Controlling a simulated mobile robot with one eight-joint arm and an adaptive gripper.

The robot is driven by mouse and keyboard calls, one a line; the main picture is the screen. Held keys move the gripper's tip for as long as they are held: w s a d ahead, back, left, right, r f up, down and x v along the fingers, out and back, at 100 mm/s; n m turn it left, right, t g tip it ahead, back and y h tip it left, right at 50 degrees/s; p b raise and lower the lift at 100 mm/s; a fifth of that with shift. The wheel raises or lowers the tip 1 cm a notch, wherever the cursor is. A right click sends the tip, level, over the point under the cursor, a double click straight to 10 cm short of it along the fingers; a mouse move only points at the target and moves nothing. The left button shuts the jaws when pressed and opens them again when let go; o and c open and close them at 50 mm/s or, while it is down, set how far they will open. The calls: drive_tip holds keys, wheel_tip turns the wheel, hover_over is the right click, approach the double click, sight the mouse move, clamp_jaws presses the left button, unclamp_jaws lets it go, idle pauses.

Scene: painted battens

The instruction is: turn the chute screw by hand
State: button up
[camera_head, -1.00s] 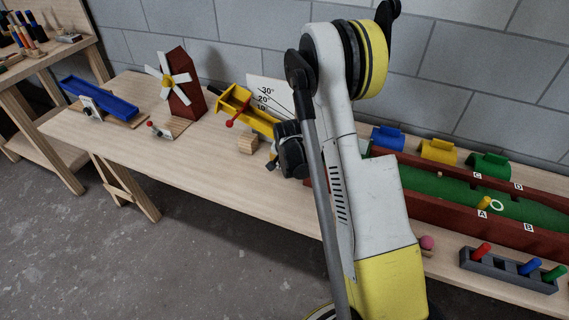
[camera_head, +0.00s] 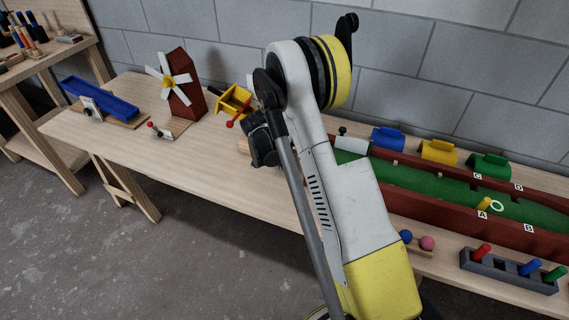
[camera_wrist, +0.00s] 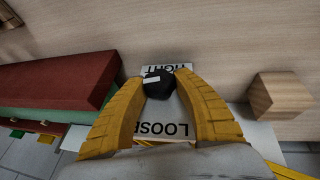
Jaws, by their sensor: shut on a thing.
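The chute screw (camera_wrist: 158,84) is a black knob with a white mark on top, on a white plate (camera_wrist: 170,112) lettered TIGHT and LOOSE. In the wrist view my gripper (camera_wrist: 158,78) has its yellow fingers on either side of the knob, shut on it. The white mark points left. The yellow chute (camera_head: 236,100) with its red-tipped lever (camera_head: 232,123) shows in the head view, partly behind my arm. The knob is hidden there by my wrist.
A wooden block (camera_wrist: 280,94) stands right of the knob. A red-walled green trough (camera_wrist: 72,78) lies to the left. The windmill (camera_head: 180,82) and blue trough (camera_head: 99,97) stand farther along the bench.

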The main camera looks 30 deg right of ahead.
drive_tip(key=g+h, duration=0.2)
drive_tip(key=shift+w+a+f+n+g, duration=0.1)
drive_tip(key=shift+n+g, duration=0.3)
drive_tip(key=shift+n+g+h, duration=0.4)
drive_tip(key=shift+g+h, duration=0.8)
drive_tip(key=shift+h, duration=0.2)
drive_tip(key=o, duration=1.2)
drive_tip(key=shift+c, duration=0.2)
wheel_tip(320, 180, up, 10)
